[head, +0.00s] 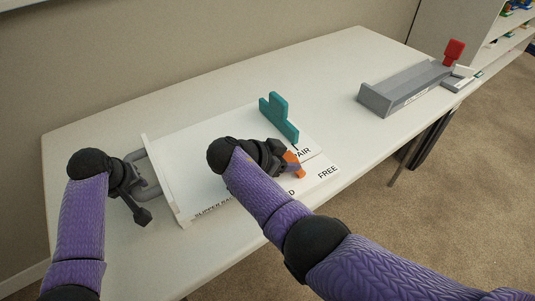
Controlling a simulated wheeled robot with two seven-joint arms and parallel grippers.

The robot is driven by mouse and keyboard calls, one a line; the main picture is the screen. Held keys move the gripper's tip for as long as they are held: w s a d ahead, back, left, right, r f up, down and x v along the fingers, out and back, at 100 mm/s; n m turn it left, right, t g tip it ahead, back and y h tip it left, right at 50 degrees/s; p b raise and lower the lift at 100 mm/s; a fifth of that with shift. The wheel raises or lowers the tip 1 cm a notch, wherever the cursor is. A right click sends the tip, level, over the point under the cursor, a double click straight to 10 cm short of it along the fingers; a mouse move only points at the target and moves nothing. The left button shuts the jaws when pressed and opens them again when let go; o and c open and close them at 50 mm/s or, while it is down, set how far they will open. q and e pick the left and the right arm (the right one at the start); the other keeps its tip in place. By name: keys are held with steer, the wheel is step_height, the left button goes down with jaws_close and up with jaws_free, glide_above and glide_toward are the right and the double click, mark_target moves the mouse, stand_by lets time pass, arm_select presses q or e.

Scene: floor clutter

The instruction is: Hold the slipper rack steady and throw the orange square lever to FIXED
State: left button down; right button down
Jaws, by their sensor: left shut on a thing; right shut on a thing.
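The slipper rack (185,142) is a white flat unit on the table, with "SLIPPER RA…" lettering on its front edge. A grey handle (149,172) stands at its left end. My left gripper (139,176) is shut on that grey handle. The orange lever (298,172) is at the rack's right part, near a label reading "FREE" on its right. Another label, partly hidden by my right arm, ends in "ED". My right gripper (285,160) is shut on the orange lever and covers part of it.
A teal upright piece (279,117) stands at the rack's back right, by a label ending in "AIR". A grey tray-like unit (408,91) with a red square-topped piece (454,50) sits at the table's far right. Bare white table (310,62) lies behind the rack.

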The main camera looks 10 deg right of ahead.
steer(key=shift+a+f+h, duration=0.2)
steer(key=shift+a+h, duration=0.05)
steer(key=shift+h, duration=0.05)
stand_by(0.4)
steer(key=shift+c, duration=1)
jaws_free()
steer(key=v, duration=1.2)
steer(key=shift+s, duration=0.2)
steer(key=shift+d+r, duration=0.1)
steer(key=shift+r, duration=0.05)
